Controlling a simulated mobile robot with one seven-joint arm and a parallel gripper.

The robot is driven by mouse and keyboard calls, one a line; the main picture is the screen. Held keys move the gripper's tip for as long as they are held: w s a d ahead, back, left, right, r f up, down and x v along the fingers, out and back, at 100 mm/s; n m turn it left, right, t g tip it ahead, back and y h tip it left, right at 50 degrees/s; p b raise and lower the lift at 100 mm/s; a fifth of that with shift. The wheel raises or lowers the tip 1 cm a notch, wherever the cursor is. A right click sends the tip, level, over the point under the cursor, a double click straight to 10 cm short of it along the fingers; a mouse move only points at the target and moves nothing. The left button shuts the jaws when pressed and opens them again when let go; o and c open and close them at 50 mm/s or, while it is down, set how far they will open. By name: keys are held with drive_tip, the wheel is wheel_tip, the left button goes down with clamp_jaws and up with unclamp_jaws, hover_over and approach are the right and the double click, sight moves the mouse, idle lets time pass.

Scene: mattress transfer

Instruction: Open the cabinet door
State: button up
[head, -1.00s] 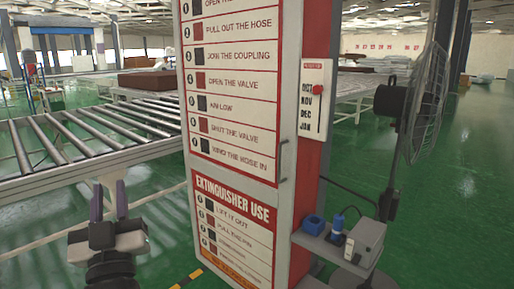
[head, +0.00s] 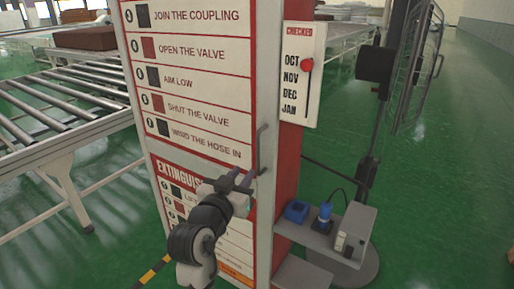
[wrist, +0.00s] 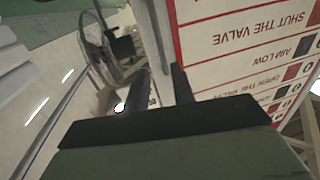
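The cabinet (head: 285,190) is a tall red box. Its front door (head: 200,88) carries white instruction panels and looks shut. A thin grey vertical handle (head: 262,148) sits at the door's right edge in the head view. My gripper (head: 240,180) is in front of the door, close to the handle's lower end; I cannot tell whether it touches it. In the wrist view my gripper (wrist: 160,85) has its two dark fingers apart, with nothing clearly held between them. The door's panels (wrist: 235,45) fill the upper right there, and the handle is not clearly visible.
A side shelf (head: 305,236) on the cabinet's right holds a blue box (head: 296,211), a blue plug and a grey device (head: 355,228). A pedestal fan (head: 372,70) stands beyond it. A roller conveyor (head: 60,115) is at left. Green floor (head: 450,190) is open at right.

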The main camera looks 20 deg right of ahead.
sight(257, 153)
drive_tip(key=p+x, duration=0.3)
drive_tip(key=x, duration=0.7)
drive_tip(key=shift+r, duration=0.15)
drive_tip(key=shift+x, duration=0.85)
drive_tip(key=shift+c, duration=0.3)
drive_tip(key=shift+a, duration=0.1)
clamp_jaws()
